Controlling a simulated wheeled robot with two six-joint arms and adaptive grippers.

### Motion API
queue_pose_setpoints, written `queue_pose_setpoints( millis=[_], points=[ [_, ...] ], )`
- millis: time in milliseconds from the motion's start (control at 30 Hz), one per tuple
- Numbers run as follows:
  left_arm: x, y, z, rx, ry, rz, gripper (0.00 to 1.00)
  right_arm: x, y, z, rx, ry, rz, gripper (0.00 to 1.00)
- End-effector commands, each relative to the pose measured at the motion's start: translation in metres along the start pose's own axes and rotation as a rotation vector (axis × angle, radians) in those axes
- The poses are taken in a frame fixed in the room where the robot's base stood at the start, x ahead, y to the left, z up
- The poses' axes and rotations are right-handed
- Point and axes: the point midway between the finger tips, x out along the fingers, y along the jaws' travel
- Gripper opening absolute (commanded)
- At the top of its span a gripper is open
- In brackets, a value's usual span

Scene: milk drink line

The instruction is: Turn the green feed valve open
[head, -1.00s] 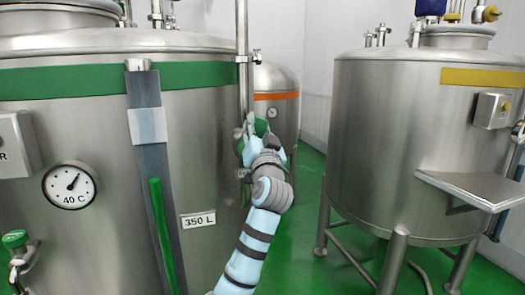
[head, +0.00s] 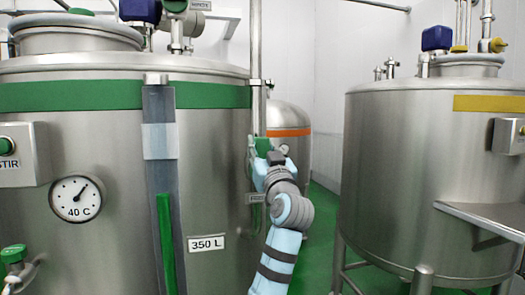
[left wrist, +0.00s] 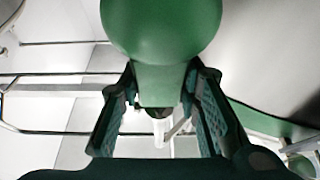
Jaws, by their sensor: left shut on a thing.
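The green feed valve's handle (head: 262,147) is on the thin upright pipe at the right side of the big left tank. In the left wrist view the green handle (left wrist: 160,85), with a rounded head and narrower stem, lies between the two dark fingers. My left gripper (head: 257,168) is shut on this handle; its fingers show on both sides of the stem in the left wrist view (left wrist: 160,100). The gripper and wrist partly hide the handle in the head view, so its exact angle is hard to tell. My right gripper is out of view.
The left tank (head: 110,120) has a gauge (head: 76,198), a STIR box (head: 22,150) and another small green-topped valve (head: 14,254). A tank with an orange band (head: 288,133) stands behind. A yellow-banded tank (head: 430,150) with a side shelf (head: 490,218) stands right. Green floor shows between them.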

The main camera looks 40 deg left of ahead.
Motion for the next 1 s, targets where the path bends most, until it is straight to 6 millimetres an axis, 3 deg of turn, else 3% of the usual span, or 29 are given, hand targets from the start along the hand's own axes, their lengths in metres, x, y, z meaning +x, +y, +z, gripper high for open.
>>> queue_pose_setpoints(
  millis=[167, 200, 300, 667, 767, 1000],
  points=[
    [-0.001, 0.001, 0.002, -0.004, -0.006, 0.001, 0.00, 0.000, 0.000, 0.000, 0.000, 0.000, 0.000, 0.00],
    [-0.001, 0.001, 0.002, -0.004, -0.006, 0.001, 0.35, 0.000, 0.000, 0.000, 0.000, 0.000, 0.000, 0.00],
    [0.000, 0.001, 0.002, -0.003, -0.005, 0.001, 0.51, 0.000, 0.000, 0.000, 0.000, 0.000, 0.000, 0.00],
    [-0.005, 0.001, 0.000, -0.003, -0.001, 0.002, 0.52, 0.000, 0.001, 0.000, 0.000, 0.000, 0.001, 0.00],
    [-0.021, 0.001, 0.001, -0.004, -0.003, 0.004, 0.52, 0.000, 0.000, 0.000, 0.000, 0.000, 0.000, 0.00],
    [-0.088, 0.002, 0.001, -0.008, -0.005, 0.005, 0.52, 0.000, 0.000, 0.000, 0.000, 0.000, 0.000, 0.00]
  ],
)
